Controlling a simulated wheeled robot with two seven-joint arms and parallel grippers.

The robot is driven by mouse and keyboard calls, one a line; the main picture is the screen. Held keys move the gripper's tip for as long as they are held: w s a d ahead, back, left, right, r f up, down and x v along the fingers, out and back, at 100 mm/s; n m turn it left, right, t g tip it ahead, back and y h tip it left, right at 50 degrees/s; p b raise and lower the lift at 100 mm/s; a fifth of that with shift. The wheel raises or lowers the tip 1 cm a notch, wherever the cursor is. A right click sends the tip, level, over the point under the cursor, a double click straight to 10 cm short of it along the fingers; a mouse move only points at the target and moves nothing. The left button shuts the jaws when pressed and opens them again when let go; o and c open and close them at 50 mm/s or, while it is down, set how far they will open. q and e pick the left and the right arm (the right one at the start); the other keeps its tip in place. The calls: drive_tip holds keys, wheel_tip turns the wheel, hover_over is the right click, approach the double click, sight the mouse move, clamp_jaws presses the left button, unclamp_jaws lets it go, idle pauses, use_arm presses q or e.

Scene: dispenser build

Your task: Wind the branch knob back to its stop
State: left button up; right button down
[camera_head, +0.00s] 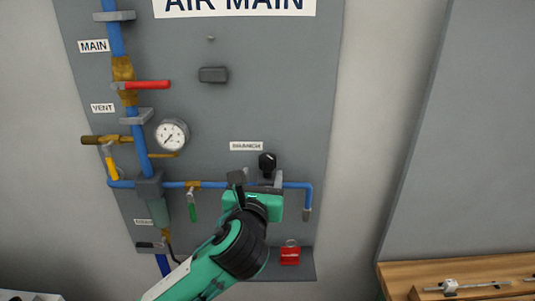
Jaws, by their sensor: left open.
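The branch knob (267,160) is small and black. It stands upright above the thin blue branch pipe (296,185), just under a white label (246,146) on the grey panel. My left gripper (257,180), green and black, reaches up from below. It is open, with its dark fingers spread just below the knob and in front of the pipe. The knob's lower part and the fitting under it are partly hidden by the gripper. I cannot tell whether a finger touches the knob. My right gripper is not in view.
A round gauge (172,135), a red lever (148,85) and a green handle (193,210) are on the pipework to the left. A red padlock (290,255) is on the lower ledge. A wooden bench (395,277) is at lower right. The panel right of the knob is clear.

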sight(266, 162)
use_arm(q)
drive_tip(key=w, duration=0.3)
drive_tip(key=w+d+p, duration=0.1)
drive_tip(key=w, duration=0.2)
drive_tip(key=w+p, duration=0.1)
drive_tip(key=w, duration=0.2)
drive_tip(key=shift+d, duration=0.25)
drive_tip(key=c, duration=1)
